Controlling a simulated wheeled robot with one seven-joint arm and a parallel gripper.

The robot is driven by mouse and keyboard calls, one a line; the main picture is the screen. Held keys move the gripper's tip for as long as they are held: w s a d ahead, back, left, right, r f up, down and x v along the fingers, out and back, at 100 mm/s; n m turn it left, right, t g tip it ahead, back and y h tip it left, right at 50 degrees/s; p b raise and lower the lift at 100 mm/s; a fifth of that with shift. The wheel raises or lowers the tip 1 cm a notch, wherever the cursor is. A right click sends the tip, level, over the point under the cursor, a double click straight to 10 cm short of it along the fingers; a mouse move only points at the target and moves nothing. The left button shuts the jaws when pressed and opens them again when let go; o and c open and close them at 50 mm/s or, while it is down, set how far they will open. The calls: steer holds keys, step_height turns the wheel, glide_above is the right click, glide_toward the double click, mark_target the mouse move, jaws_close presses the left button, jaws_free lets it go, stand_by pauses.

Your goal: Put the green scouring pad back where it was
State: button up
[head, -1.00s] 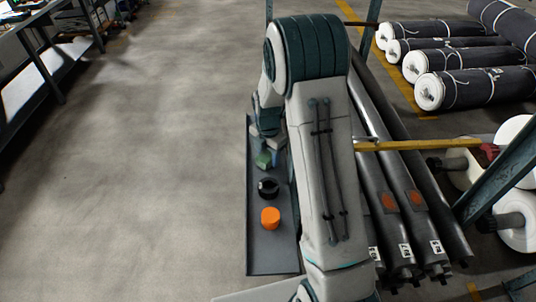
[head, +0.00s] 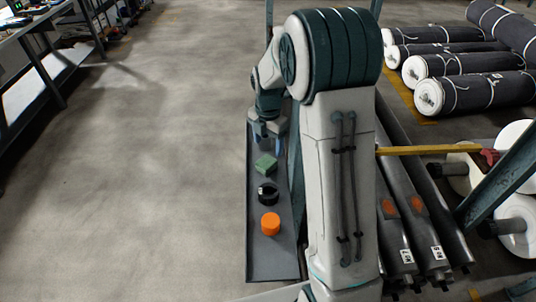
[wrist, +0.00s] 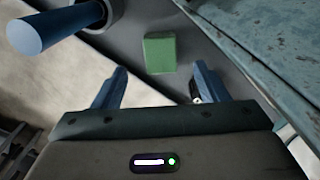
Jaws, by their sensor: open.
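The green scouring pad (head: 265,166) lies on a long dark grey shelf (head: 270,257), behind a black ring-shaped roll. My gripper (head: 266,134) is just beyond the pad in the head view, with blue fingers apart and nothing between them. In the wrist view the pad (wrist: 160,53) is a flat green block, lying ahead of my open fingers (wrist: 158,84) and roughly centred between them. The pad looks clear of both fingers.
On the shelf stand the black roll (head: 268,193) and an orange object (head: 270,223). A blue cylinder (wrist: 45,30) shows left of the pad in the wrist view. Long dark rolls (head: 405,215) lie to the right. Open floor (head: 130,190) is to the left.

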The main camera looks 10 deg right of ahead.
step_height(320, 180, up, 4)
steer(key=shift+a, duration=0.15)
stand_by(0.4)
